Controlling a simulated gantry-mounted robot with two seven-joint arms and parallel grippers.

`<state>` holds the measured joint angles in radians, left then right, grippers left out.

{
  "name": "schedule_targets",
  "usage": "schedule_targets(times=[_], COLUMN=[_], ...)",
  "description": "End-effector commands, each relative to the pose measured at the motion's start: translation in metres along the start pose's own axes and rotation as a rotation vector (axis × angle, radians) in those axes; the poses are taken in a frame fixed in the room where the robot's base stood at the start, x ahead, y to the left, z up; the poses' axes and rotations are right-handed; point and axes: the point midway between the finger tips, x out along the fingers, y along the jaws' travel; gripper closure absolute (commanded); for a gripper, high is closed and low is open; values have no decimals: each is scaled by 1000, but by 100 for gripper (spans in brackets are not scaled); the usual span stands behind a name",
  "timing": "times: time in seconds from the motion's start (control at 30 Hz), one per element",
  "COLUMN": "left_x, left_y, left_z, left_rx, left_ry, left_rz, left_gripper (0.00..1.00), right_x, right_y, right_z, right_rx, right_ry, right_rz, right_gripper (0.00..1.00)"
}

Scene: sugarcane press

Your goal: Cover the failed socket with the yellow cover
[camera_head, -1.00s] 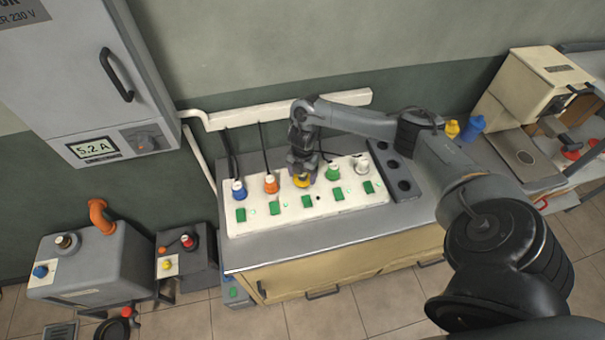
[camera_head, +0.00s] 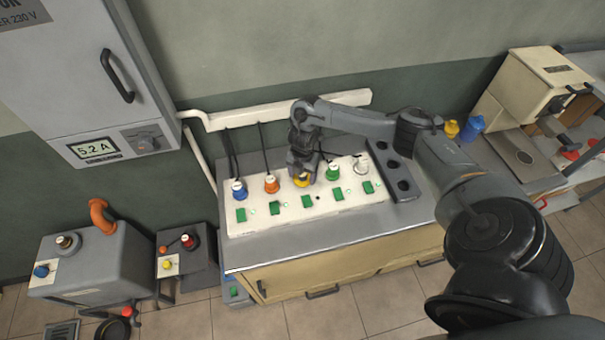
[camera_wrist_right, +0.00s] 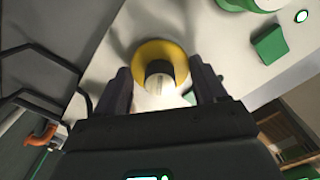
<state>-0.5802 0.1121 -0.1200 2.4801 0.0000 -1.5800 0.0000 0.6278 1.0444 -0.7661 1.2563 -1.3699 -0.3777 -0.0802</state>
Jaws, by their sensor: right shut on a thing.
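The white socket panel (camera_head: 262,222) lies on the workbench with a row of coloured round pieces. My right gripper (camera_head: 302,177) is over the middle position, pointing down. It is shut on a round yellow piece, taken as the yellow cover (camera_head: 301,183). The right wrist view shows this yellow piece (camera_wrist_right: 178,58) between both fingers, with a dark and a whitish part at its centre. It sits at or just above the panel; contact is hidden. The small light near the middle green switch (camera_head: 307,202) looks dark, so the socket under the gripper appears to be the failed one. My left gripper is out of view.
Blue (camera_head: 239,190) and orange (camera_head: 271,184) plugs stand left of the gripper, green (camera_head: 333,171) and white (camera_head: 361,165) ones right. A dark strip with round holes (camera_head: 393,172) lies right of the panel. Black cables hang behind. The bench's front strip (camera_head: 300,241) is clear.

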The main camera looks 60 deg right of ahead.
Motion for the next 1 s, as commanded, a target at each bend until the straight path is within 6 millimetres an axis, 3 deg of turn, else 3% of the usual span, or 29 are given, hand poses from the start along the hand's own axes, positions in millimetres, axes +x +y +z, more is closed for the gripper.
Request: schedule_targets(times=[0.73,0.77,0.8,1.0], left_x=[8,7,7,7], left_y=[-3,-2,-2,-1], left_z=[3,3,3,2], left_rx=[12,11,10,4], left_ry=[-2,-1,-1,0], left_rz=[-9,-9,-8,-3], left_gripper=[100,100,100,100], right_x=[12,11,11,11], right_y=[0,0,0,0], right_z=[0,0,0,0], right_rx=[0,0,0,0], right_ry=[0,0,0,0], right_rz=[-1,0,0,0], right_gripper=[59,25,19,19])
